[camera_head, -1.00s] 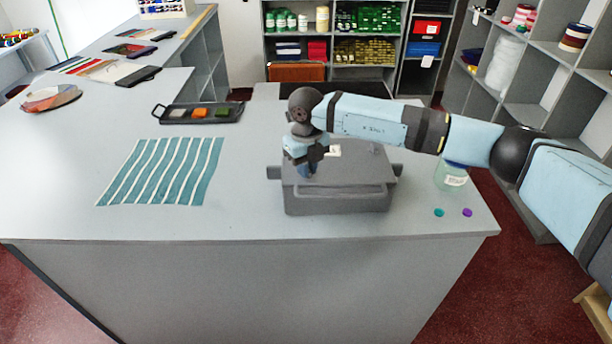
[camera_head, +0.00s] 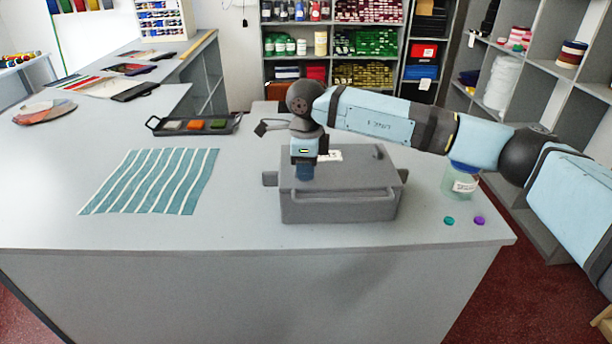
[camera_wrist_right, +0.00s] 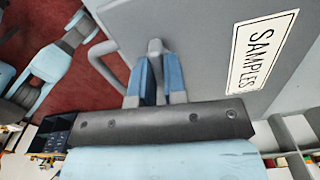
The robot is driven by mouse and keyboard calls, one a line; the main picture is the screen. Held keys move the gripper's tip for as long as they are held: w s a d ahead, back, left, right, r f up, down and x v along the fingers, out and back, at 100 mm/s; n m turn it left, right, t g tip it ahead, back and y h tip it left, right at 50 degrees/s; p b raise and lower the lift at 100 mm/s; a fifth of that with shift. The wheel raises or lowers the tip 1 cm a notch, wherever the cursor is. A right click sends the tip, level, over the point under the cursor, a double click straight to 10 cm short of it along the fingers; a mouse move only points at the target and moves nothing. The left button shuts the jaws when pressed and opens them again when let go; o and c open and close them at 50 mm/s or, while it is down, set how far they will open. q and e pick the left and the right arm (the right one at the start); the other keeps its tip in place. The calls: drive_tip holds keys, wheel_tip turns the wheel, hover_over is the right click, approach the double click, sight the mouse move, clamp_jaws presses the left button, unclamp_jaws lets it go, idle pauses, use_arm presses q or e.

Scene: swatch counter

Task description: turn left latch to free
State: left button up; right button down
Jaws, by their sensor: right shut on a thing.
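A grey lidded box (camera_head: 340,208) stands on the counter near its front right, with a white SAMPLES label (camera_head: 330,156) on its lid. My right gripper (camera_head: 304,173) points down onto the left part of the lid. In the right wrist view its blue fingers (camera_wrist_right: 160,78) are shut on the left latch (camera_wrist_right: 155,47), a small grey piece whose rounded end shows past them. The fingers hide the rest of the latch, so I cannot tell its exact angle. A second, dark latch (camera_head: 378,152) shows at the lid's right. My left gripper is not seen.
A clear jar (camera_head: 460,182) stands close to the box's right, with a teal disc (camera_head: 449,220) and a purple disc (camera_head: 479,220) before it. A striped cloth (camera_head: 150,182) and a dark tray (camera_head: 194,125) lie left. The counter between cloth and box is clear.

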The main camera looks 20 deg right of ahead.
drive_tip(key=shift+n+b, duration=0.35)
drive_tip(key=shift+n, duration=0.35)
drive_tip(key=c, duration=1.2)
unclamp_jaws()
drive_tip(key=shift+o, duration=0.2)
wheel_tip(320, 180, up, 14)
drive_tip(key=b, duration=0.1)
drive_tip(key=shift+f, duration=0.1)
